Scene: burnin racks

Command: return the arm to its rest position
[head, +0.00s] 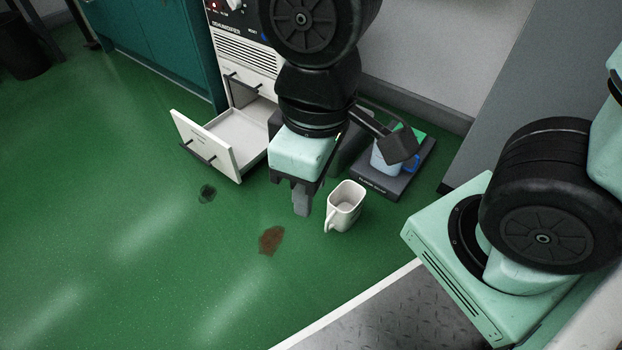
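My gripper (302,200) hangs pointing down at the end of my arm, near the middle of the head view. It is just left of a white square mug (343,207) on the green floor, and I see no contact between them. The fingers show as one dark block from this angle, so I cannot tell whether they are open or shut. The arm is reached out in front of the dehumidifier (240,50).
A white drawer (210,152) stands pulled out, left of my gripper. A dark platform (404,184) with a blue cup (381,161) lies behind the mug.

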